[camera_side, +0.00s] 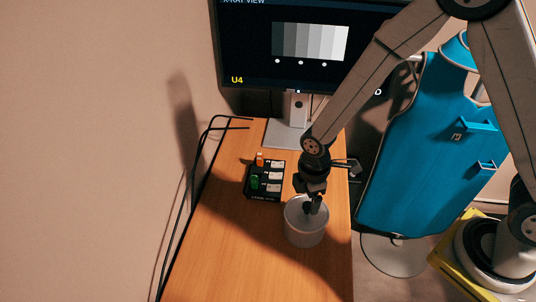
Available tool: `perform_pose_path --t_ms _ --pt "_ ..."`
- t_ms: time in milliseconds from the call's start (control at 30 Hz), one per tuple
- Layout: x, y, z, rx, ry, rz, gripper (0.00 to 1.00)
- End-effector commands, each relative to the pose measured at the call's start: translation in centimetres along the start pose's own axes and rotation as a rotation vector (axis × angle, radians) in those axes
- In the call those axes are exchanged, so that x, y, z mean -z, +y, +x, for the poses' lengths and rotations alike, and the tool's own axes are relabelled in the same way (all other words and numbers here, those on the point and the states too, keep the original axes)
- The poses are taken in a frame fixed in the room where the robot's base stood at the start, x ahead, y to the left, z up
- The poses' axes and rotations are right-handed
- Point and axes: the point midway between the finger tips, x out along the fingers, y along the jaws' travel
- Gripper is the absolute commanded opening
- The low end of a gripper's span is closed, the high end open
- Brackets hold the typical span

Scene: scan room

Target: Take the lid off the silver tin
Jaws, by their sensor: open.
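The silver tin (304,232) stands upright on the wooden desk, near the desk's right edge. It is a light grey cylinder with a paler top. My gripper (311,207) points down at the top of the tin, with its fingertips at or just above it. The fingers are open. They cover part of the top, so I cannot tell whether they touch the lid or make out the lid's edge and handle clearly.
A black tray (250,193) with small orange, green and white items lies behind and left of the tin. A monitor (300,45) stands at the back. Black cables (187,190) run along the desk's left edge. A blue apron (415,150) hangs to the right. The desk front (240,265) is clear.

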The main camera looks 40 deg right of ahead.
Motion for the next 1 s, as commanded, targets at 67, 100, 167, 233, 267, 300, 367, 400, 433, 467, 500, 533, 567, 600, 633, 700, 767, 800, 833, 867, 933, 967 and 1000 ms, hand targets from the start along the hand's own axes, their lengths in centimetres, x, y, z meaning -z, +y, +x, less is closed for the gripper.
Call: perform_pose_path --t_ms 67,100,167,233,267,300,367,400,433,467,500,533,567,600,633,700,767,800,833,867,933,967,1000 --pt "0.0 0.0 0.8 0.002 -0.001 0.0 0.81" --pt "-0.1 0.0 1.3 0.002 -0.002 0.0 0.81" --pt "-0.1 0.0 1.9 0.003 -0.002 0.0 0.81" --pt "-0.1 0.0 2.5 0.002 -0.001 0.0 0.81" --pt "-0.1 0.0 2.7 0.002 -0.001 0.0 0.81" --pt "-0.1 0.0 3.0 0.002 -0.002 0.0 0.81" --pt "-0.1 0.0 3.4 0.002 -0.001 0.0 0.81" --pt "0.0 0.0 3.5 0.001 0.0 0.0 0.81" --pt "0.0 0.0 3.6 0.0 0.0 0.0 0.81" --pt "0.0 0.0 3.7 0.0 0.0 0.0 0.81" --pt "0.0 0.0 3.8 0.0 0.0 0.0 0.81" --pt "0.0 0.0 3.8 0.0 0.0 0.0 0.81" --pt "0.0 0.0 3.8 0.0 0.0 0.0 0.81" --pt "0.0 0.0 3.8 0.0 0.0 0.0 0.81" --pt "0.0 0.0 3.8 0.0 0.0 0.0 0.81" --pt "0.0 0.0 3.8 0.0 0.0 0.0 0.81" --pt "0.0 0.0 3.8 0.0 0.0 0.0 0.81" --pt "0.0 0.0 3.8 0.0 0.0 0.0 0.81" --pt "0.0 0.0 3.8 0.0 0.0 0.0 0.81" --pt "0.0 0.0 3.8 0.0 0.0 0.0 0.81" --pt "0.0 0.0 3.8 0.0 0.0 0.0 0.81" --pt "0.0 0.0 3.8 0.0 0.0 0.0 0.81" --pt "0.0 0.0 3.8 0.0 0.0 0.0 0.78"
